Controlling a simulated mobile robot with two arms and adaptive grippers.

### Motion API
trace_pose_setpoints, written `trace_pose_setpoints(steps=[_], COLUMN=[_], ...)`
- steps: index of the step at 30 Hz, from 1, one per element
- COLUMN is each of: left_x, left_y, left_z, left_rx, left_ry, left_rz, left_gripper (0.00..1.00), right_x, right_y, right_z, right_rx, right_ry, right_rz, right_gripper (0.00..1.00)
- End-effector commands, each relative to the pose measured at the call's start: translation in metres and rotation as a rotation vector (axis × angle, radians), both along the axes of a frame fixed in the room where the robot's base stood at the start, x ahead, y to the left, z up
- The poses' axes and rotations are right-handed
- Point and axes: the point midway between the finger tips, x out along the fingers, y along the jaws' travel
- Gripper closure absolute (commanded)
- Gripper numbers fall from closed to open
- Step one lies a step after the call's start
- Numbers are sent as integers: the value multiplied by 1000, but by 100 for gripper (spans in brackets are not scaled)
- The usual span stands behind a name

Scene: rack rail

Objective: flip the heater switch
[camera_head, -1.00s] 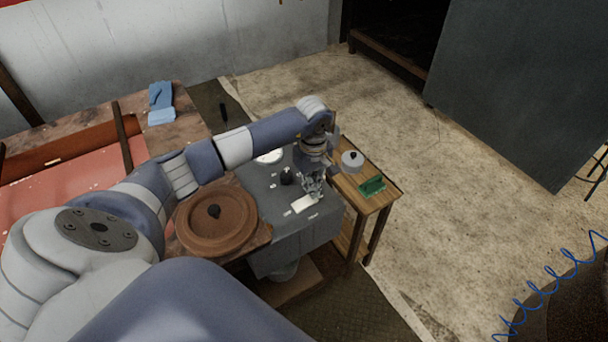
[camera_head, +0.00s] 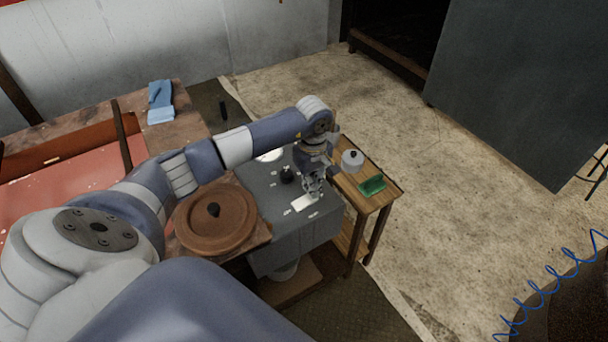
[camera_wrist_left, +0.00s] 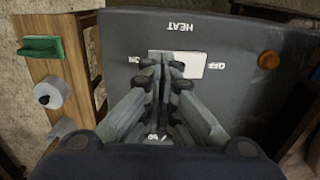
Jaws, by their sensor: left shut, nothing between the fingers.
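The grey heater box (camera_head: 290,233) stands in the middle of the head view. Its white switch plate (camera_head: 304,203) lies on the top face, and it also shows in the left wrist view (camera_wrist_left: 190,65) between the upside-down words ON and OFF, under HEAT. My left gripper (camera_head: 314,190) is over the box close to the plate. In the left wrist view my left gripper (camera_wrist_left: 166,62) is shut and empty, its fingertips over the ON half of the plate. The switch lever is hidden by the fingers, so its position and any contact cannot be told. My right gripper is not in view.
An orange round knob or lamp (camera_wrist_left: 268,59) is beside OFF. A black knob (camera_head: 287,176) stands on the box. A brown round lid (camera_head: 215,220) lies left.

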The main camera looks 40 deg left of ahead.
Motion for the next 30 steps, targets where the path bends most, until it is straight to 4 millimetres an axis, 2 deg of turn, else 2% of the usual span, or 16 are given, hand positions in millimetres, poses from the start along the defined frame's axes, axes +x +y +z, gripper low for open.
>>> trace_pose_setpoints(steps=[30], left_x=[0], left_y=[0], left_z=[-8], left_rx=[0], left_ry=[0], left_rz=[0], left_gripper=[100], right_x=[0], right_y=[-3], right_z=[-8], right_rx=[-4], right_ry=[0], right_rz=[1], right_gripper=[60])
